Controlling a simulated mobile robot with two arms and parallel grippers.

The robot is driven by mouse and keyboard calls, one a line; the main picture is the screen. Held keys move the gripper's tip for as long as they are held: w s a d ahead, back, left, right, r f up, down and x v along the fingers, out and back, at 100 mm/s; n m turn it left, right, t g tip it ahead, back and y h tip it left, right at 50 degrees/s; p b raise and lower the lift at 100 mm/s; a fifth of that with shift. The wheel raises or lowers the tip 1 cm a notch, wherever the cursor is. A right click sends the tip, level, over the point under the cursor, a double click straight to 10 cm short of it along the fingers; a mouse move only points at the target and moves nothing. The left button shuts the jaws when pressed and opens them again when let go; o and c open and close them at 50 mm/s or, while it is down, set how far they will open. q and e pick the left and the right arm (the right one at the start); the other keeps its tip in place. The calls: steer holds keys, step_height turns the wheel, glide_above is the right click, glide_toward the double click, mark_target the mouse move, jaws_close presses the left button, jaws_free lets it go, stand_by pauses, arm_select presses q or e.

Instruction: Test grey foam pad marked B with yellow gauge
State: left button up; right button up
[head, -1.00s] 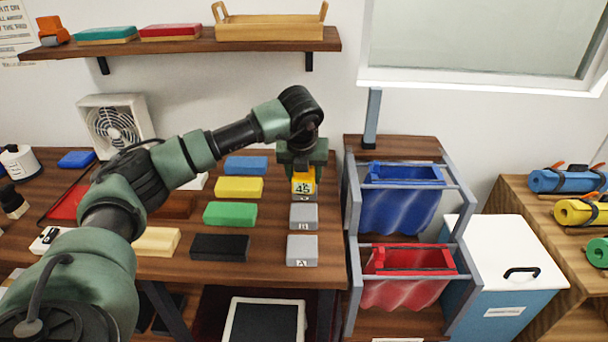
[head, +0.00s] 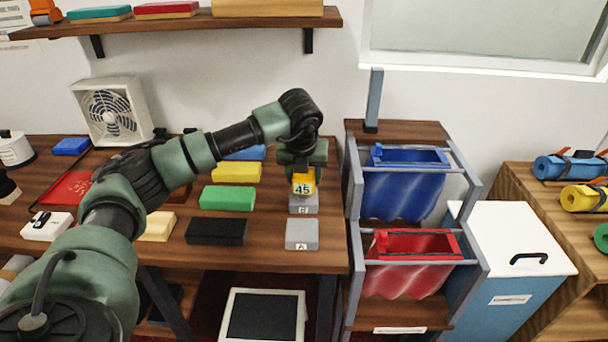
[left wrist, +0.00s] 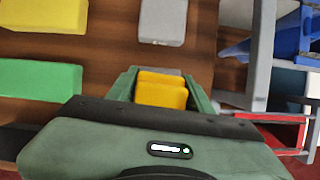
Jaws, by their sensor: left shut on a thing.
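My left gripper (head: 303,178) is shut on the yellow gauge (head: 303,182), whose white display reads 45. The gauge also shows between the green fingers in the left wrist view (left wrist: 160,92). The grey pad marked B (head: 303,209) lies flat on the counter directly below the gauge, its far part hidden by it. I cannot tell whether the gauge touches it. A thin grey strip of a pad shows behind the gauge in the wrist view. The grey pad marked A (head: 301,232) lies nearer the front edge. Another grey pad (left wrist: 163,20) lies farther back. My right gripper is not in view.
Green (head: 228,198), yellow (head: 237,171) and black (head: 216,232) pads lie left of the grey ones. A rack with blue (head: 405,190) and red (head: 412,262) bins stands right of the counter. A shelf (head: 180,27) hangs above; a fan (head: 108,112) stands behind.

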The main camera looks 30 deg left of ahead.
arm_select(q)
steer(key=shift+f, duration=0.25)
stand_by(0.6)
steer(key=shift+f+b, duration=0.3)
steer(key=shift+b, duration=0.15)
stand_by(0.5)
steer(key=shift+r, duration=0.1)
steer(key=shift+r+p, duration=2.05)
steer(key=shift+r, duration=1.4)
steer(key=shift+a, duration=0.1)
